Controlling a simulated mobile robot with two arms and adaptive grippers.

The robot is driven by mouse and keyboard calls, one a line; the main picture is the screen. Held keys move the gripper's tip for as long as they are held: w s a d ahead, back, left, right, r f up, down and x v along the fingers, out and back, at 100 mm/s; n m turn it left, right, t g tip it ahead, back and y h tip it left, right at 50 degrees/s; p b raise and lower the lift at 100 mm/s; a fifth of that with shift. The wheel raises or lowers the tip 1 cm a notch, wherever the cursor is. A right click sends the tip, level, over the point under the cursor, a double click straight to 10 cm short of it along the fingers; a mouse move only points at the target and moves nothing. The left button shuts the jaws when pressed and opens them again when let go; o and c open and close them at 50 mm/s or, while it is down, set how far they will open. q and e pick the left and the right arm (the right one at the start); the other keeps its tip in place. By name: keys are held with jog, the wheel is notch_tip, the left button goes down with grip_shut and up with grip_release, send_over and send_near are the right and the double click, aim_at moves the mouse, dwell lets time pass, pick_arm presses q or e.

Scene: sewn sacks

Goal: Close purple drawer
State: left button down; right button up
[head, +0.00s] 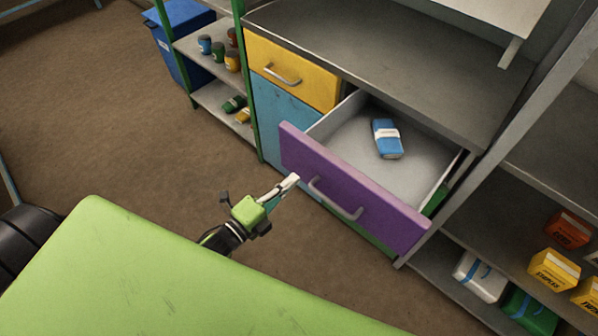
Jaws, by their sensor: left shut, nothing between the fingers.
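The purple drawer (352,187) is pulled out of the grey-topped cabinet. Its front faces me and carries a pale curved handle (336,202). A blue and white packet (386,139) lies inside on the drawer floor. My left gripper (293,180) is shut and empty. Its fingertips appear close to the left part of the purple front, left of the handle; I cannot tell whether they touch it. My right gripper is not in view.
A yellow drawer (292,71) above a blue panel (283,118) is shut on the left. Shelves with jars (232,60) stand beyond it, with a blue bin (180,40) behind. Right shelves hold boxes (555,269).

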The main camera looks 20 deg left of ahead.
aim_at(307, 168)
pick_arm(q)
jog(key=x, duration=0.3)
jog(key=shift+w+d, duration=0.1)
jog(key=shift+w, duration=0.15)
jog(key=shift+w, duration=0.1)
